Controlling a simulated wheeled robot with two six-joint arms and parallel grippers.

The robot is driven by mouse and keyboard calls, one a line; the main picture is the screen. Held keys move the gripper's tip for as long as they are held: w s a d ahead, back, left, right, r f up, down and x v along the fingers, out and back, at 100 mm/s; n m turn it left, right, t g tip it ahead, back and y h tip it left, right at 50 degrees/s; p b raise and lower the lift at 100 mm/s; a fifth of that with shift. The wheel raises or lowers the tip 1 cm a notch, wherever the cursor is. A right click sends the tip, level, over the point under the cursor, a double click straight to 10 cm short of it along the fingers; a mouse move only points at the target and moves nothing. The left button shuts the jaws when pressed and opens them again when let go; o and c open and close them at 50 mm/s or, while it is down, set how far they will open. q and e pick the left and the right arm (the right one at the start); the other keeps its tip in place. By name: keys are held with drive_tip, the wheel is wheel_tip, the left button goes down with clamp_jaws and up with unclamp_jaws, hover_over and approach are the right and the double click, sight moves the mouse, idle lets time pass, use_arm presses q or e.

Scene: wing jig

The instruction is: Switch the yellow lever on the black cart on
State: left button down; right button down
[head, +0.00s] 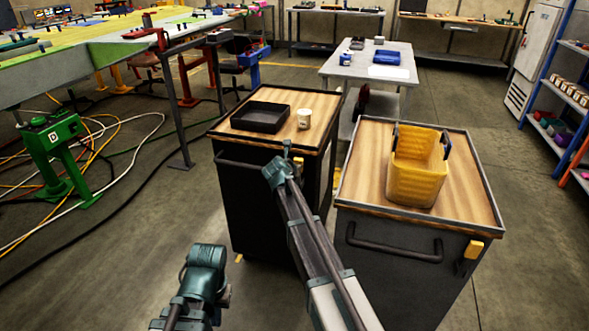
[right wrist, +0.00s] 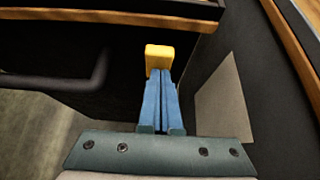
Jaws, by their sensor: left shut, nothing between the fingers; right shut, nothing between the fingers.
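The black cart (head: 262,205) stands in the middle of the head view, a black tray and a cup on its wooden top. Its yellow lever (right wrist: 158,57) shows in the right wrist view, just beyond my right gripper (right wrist: 160,77). The blue fingers are shut and empty, their tips at the lever's lower edge; I cannot tell whether they touch.
A second dark cart (head: 390,262) stands close on the right, with a yellow bin (head: 418,168) on top and its own yellow lever (head: 473,249). A green stand (head: 55,145) and loose cables lie left. The floor left of the black cart is mostly open.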

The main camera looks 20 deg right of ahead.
drive_tip(key=shift+w+d+r, duration=0.2)
drive_tip(key=shift+w+d, duration=0.1)
drive_tip(key=shift+w, duration=0.15)
drive_tip(key=shift+w+d+r, duration=0.15)
drive_tip(key=shift+w, duration=0.05)
drive_tip(key=p+v, duration=0.7)
drive_tip(key=v, duration=0.6)
drive_tip(key=shift+s+a, duration=0.3)
drive_tip(key=shift+s, duration=0.1)
